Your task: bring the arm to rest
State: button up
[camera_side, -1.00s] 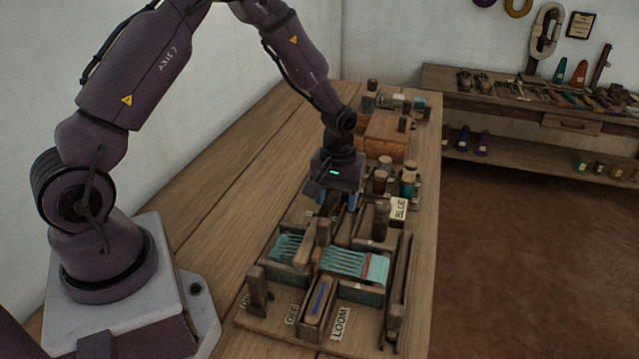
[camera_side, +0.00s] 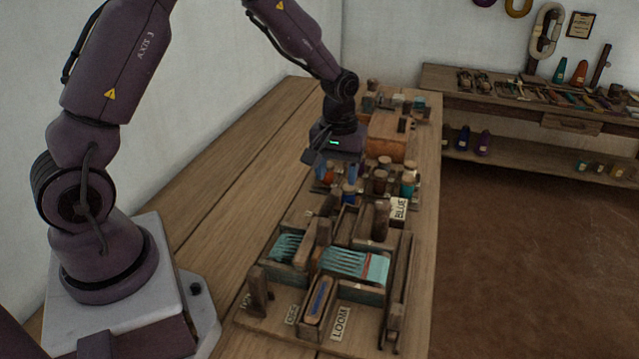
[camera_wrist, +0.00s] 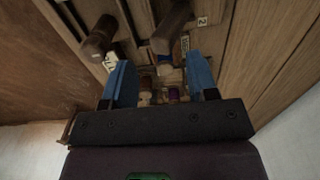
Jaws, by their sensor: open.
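My gripper (camera_side: 338,172) is above the workbench, over the group of bobbins behind the loom model. In the wrist view my gripper (camera_wrist: 160,85) shows two blue fingers spread wide apart with nothing held between them. Bobbins and wooden posts lie below and beyond the fingers there, apart from them. The loom model (camera_side: 345,270), with teal threads on its frames, stands at the near end of the bench. A shuttle-like piece with a blue centre (camera_side: 319,298) lies in a slot between the labels at its front.
A card reading BLUE (camera_side: 399,208) stands beside several bobbins (camera_side: 381,182). A wooden box (camera_side: 385,138) stands behind them. The bench's left side (camera_side: 235,165) is bare wood. A second bench (camera_side: 530,105) with tools stands against the far wall.

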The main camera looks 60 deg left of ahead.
jog(key=shift+r, duration=0.2)
jog(key=shift+s+f+m, duration=0.1)
jog(key=shift+s+m, duration=0.15)
jog(key=shift+m, duration=0.15)
jog(key=s+d+r+m+t, duration=0.2)
jog(key=s+d+r+m, duration=0.1)
jog(key=s+r, duration=0.7)
jog(key=s+d+r+m+t, duration=0.3)
jog(key=s+d+r+m, duration=0.1)
jog(key=s+r, duration=0.5)
jog(key=shift+s+r+m+t, duration=0.35)
jog(key=shift+r+m, duration=0.25)
jog(key=shift+r, duration=0.15)
